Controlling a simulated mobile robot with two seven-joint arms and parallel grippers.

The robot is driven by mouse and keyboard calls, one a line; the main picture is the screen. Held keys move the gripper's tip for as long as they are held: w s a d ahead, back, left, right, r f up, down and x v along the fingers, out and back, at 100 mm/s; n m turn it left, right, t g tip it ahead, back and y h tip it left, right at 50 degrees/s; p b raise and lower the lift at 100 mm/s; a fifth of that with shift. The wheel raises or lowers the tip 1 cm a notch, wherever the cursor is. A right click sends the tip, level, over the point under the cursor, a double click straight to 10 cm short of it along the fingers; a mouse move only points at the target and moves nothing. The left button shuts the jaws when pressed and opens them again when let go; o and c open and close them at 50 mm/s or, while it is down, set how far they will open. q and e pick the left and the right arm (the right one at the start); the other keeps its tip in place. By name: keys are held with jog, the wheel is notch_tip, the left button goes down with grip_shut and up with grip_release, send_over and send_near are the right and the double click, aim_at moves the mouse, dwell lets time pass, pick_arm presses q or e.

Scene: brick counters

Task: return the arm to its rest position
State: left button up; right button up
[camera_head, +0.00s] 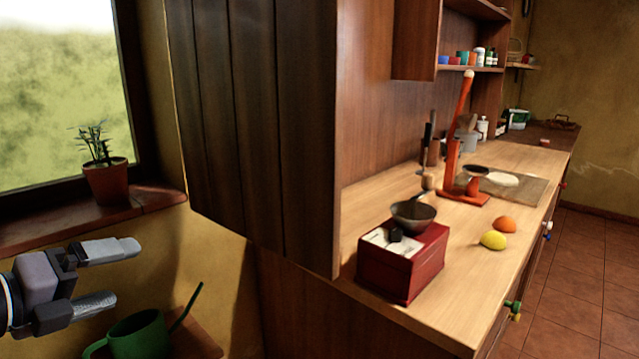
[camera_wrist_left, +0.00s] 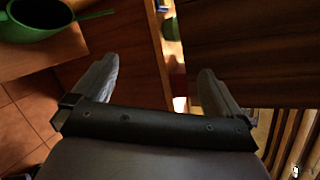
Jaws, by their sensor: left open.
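My left gripper (camera_head: 112,275) comes in from the left edge of the head view. Its two grey fingers are apart and nothing is between them. It hangs in front of the yellow wall, above and to the left of a green watering can (camera_head: 140,338). In the left wrist view, the open fingers of my left gripper (camera_wrist_left: 158,85) also show, with nothing between them. The watering can (camera_wrist_left: 32,22) is at the top left there, apart from the fingers. My right gripper is in neither view.
A dark wooden cabinet (camera_head: 250,120) stands right of the gripper. The wooden counter (camera_head: 455,300) holds a red scale (camera_head: 403,265) with a bowl, a lemon (camera_head: 493,240), an orange (camera_head: 505,224) and an orange-red press (camera_head: 460,150). A potted plant (camera_head: 105,180) stands on the windowsill. Floor at right is clear.

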pick_arm(q)
jog(key=s+d+f+n+y+p, duration=0.1)
jog(key=s+f+n+p, duration=0.25)
jog(key=f+n, duration=1.2)
jog(key=s+d+f+n+g+y+p, duration=0.1)
jog(key=s+d+f+n, duration=0.3)
jog(key=f, duration=0.4)
jog(key=s+d+f+n+g+y+p, duration=0.1)
jog(key=s+d+f+n+p, duration=0.1)
jog(key=s+d+f+n, duration=0.3)
jog(key=s+f+n, duration=0.1)
jog(key=s+f, duration=0.2)
jog(key=shift+s+d+n+g+y, duration=0.2)
jog(key=shift+s+n+g+y, duration=0.1)
jog(key=shift+n+y, duration=0.1)
